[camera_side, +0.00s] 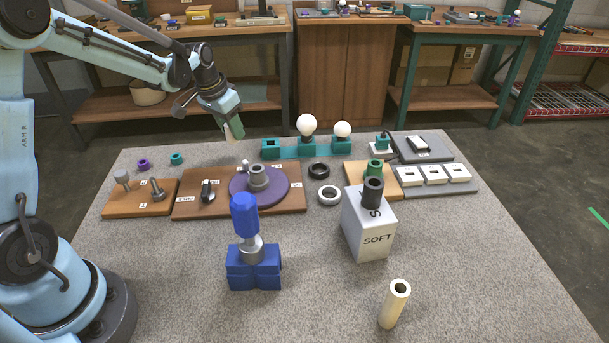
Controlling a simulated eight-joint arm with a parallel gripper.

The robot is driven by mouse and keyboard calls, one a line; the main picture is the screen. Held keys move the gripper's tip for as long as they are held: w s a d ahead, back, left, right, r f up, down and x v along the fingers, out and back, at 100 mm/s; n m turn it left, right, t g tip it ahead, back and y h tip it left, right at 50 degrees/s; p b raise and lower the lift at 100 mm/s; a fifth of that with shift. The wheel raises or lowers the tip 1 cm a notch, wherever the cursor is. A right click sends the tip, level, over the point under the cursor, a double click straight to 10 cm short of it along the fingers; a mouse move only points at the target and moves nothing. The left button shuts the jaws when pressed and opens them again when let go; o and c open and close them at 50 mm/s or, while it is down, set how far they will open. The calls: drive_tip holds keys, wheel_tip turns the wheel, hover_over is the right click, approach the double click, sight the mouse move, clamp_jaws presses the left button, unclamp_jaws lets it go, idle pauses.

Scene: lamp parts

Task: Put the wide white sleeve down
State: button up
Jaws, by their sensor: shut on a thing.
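My gripper (233,126) hangs at the back left, tilted down, high over the table's far edge. A cream-white tube (390,309), open at the top, stands slightly tilted at the table's front right, well away from my gripper. A flat white ring (329,195) lies mid-table, beside a black ring (318,170). I cannot tell from this view which one is the wide white sleeve.
A blue vise (254,272) holds an upright metal part with a blue top. A white block marked SOFT (369,233) carries a dark tube (372,193). A wooden board (190,207) holds a purple disc (273,193). Bulbs (306,124) stand at the back. The front-centre table is clear.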

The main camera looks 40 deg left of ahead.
sight(232, 141)
drive_tip(key=shift+w+a+f, duration=0.1)
drive_tip(key=shift+a+f, duration=0.15)
drive_tip(key=shift+f, duration=1.95)
drive_tip(key=shift+f, duration=0.15)
drive_tip(key=o, duration=1)
drive_tip(key=v, duration=1.2)
drive_tip(key=s+d+r+t, duration=0.1)
drive_tip(key=s+d+t, duration=0.3)
drive_tip(key=s+d, duration=0.9)
drive_tip(key=d, duration=0.2)
drive_tip(key=shift+d+r, duration=0.2)
drive_tip(key=shift+d, duration=0.1)
